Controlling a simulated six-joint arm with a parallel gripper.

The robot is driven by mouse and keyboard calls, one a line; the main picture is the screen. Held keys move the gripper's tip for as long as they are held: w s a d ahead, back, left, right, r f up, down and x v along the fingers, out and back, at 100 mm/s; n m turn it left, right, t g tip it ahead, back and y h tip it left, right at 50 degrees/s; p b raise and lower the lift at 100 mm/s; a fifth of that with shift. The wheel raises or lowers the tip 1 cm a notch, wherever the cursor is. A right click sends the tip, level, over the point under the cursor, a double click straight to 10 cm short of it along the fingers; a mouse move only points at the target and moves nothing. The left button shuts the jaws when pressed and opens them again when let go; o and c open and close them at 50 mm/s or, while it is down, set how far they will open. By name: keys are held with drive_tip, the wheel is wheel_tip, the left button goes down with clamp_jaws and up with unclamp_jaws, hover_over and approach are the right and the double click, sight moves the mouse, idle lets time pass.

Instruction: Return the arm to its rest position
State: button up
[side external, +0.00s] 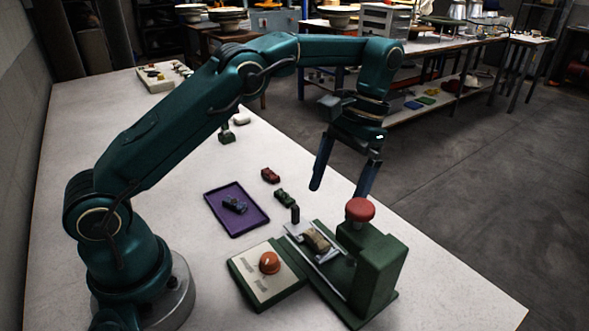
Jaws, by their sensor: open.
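My gripper (338,191) hangs from the bent arm, pointing down, its two dark blue fingers spread apart with nothing between them. It is above and behind the green press (378,262) in the picture, apart from everything on the table. The press has a red knob (360,210) on top. A small brown piece (317,241) lies on the press's pale metal plate.
A control box (258,285) with an orange button (269,262) stands left of the press. A purple tray (238,226) holds a small dark blue car. Red (271,175) and green (285,198) cars lie nearby.

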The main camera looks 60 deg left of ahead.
drive_tip(key=s+a+r+t, duration=0.2)
drive_tip(key=s+r+t, duration=0.45)
drive_tip(key=r, duration=0.65)
drive_tip(key=s+f+t, duration=0.3)
drive_tip(key=s+f, duration=0.4)
drive_tip(key=s, duration=0.2)
drive_tip(key=shift+s+a, duration=0.15)
drive_tip(key=shift+a, duration=0.15)
